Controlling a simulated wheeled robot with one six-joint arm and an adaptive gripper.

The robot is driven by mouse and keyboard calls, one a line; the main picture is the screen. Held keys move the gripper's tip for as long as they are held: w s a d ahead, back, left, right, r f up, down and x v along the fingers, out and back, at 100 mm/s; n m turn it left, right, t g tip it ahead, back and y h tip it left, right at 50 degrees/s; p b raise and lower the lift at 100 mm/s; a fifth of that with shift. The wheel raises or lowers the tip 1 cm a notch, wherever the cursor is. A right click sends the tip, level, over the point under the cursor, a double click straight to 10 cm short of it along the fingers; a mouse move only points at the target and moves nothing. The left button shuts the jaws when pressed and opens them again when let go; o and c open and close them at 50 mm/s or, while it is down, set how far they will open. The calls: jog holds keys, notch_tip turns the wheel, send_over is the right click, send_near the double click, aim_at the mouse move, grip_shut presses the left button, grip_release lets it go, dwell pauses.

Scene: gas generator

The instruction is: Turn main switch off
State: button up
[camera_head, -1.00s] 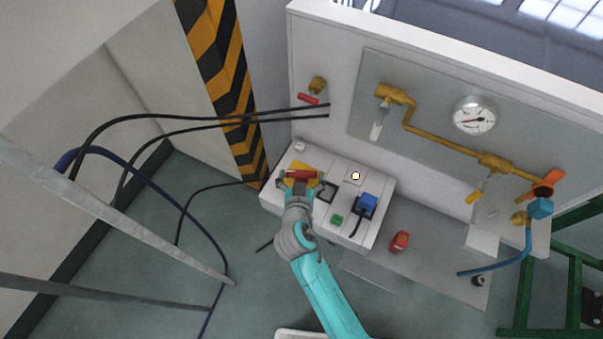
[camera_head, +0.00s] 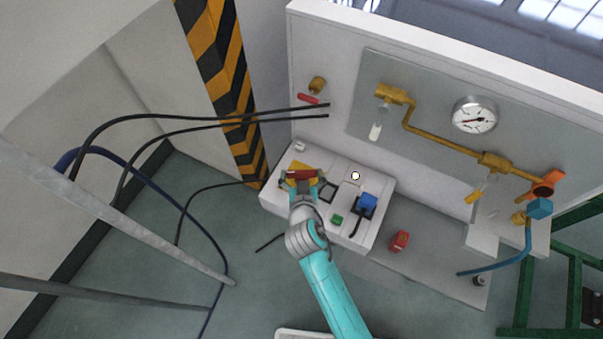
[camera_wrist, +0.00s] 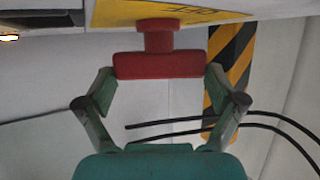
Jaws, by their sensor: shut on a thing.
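The main switch is a red T-shaped handle (camera_head: 301,174) on a yellow plate (camera_head: 297,167), at the left end of the white control box. In the wrist view the red handle (camera_wrist: 160,65) juts from the yellow plate (camera_wrist: 150,12), its bar lying across the picture. My gripper (camera_head: 301,181) reaches it from the front. In the wrist view my gripper (camera_wrist: 160,84) has one finger at each end of the bar and is shut on it. The handle's marks are too blurred to read.
The control box (camera_head: 273,198) also carries a blue plug (camera_head: 368,202), a green button (camera_head: 337,219) and a small lit round lamp (camera_head: 355,175). A red-handled valve (camera_head: 308,99) is on the panel above. Black cables (camera_head: 200,119) run at the left. A striped post (camera_head: 225,75) stands behind.

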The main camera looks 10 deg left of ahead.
jog(key=shift+y, duration=0.3)
jog(key=o, duration=1.3)
jog(key=shift+s, duration=0.15)
jog(key=v, duration=1.1)
jog(key=shift+s+r, duration=0.15)
jog(key=shift+s, duration=0.2)
